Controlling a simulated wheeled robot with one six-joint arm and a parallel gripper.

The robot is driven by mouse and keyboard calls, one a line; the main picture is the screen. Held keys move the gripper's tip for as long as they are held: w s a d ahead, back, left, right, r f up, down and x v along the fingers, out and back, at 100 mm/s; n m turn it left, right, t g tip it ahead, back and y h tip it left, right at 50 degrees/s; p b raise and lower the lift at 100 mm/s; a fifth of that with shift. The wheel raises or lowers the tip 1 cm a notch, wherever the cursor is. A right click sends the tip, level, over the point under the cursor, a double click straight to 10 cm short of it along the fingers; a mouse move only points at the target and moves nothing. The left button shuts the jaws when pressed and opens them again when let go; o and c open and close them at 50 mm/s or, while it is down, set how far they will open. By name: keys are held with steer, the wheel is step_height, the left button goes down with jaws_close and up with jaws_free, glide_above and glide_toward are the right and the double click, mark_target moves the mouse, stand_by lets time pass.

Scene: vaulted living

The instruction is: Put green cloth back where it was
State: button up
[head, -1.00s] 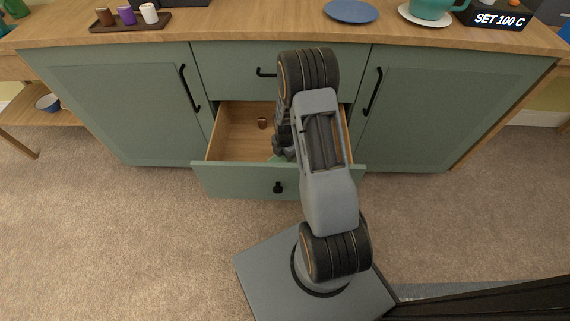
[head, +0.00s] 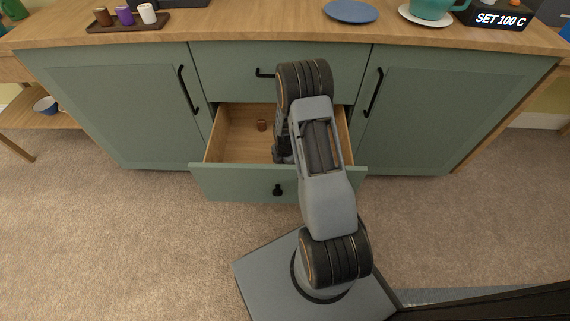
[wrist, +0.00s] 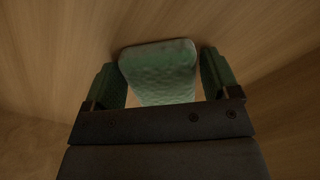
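The green cloth (wrist: 160,68) shows in the wrist view as a small, folded, textured pad inside the open drawer (head: 235,180). My gripper (wrist: 164,80) reaches down into the drawer. Its two green-padded fingers stand wide apart, one on each side of the cloth. A thin gap shows between the cloth and the right finger; at the left finger I cannot tell whether they touch. In the head view my arm and the drawer front hide the cloth and the fingertips.
A small brown object (head: 262,125) stands at the back of the drawer. On the wooden countertop (head: 260,30) are a tray with cups (head: 128,24), a blue plate (head: 350,11) and a teal pot (head: 430,9). Closed cabinet doors flank the drawer.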

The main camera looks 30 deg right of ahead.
steer(key=shift+o, duration=1)
steer(key=s+a+r+m+p, duration=0.1)
steer(key=a+r+m+p, duration=0.15)
steer(key=r, duration=0.85)
steer(key=s+a+r+m+p, duration=0.1)
steer(key=r+m+p, duration=0.15)
steer(key=r, duration=0.85)
steer(key=s+a+r+m+t, duration=0.1)
steer(key=s+a+r+m, duration=0.2)
steer(key=s+r+m, duration=0.4)
steer(key=s+a+r+m+t, duration=0.1)
steer(key=s+a+r+m, duration=0.3)
steer(key=s+r+m, duration=0.3)
steer(key=shift+a+r+m+t, duration=0.15)
steer(key=shift+a+m+t, duration=0.2)
steer(key=shift+m, duration=0.75)
